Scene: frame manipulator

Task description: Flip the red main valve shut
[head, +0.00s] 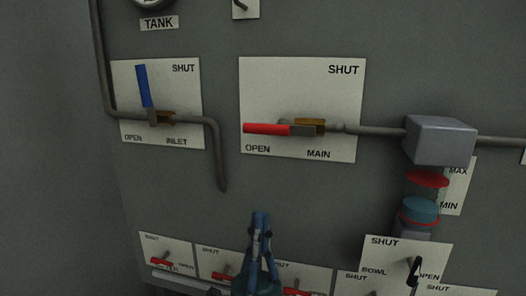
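The red main valve handle (266,128) lies level on the white plate labelled MAIN (310,85). My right gripper (261,218) is at the bottom middle, pointing up, below the main valve plate and apart from the handle in the picture. Its blue fingers come together at the tips with nothing visible between them. My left gripper is not in view.
A blue inlet handle (145,86) points up at the left. A pipe (376,131) runs right from the main valve to a grey box (440,141). Several small red-handled valves line the bottom, and a bowl valve plate (390,255) is at lower right.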

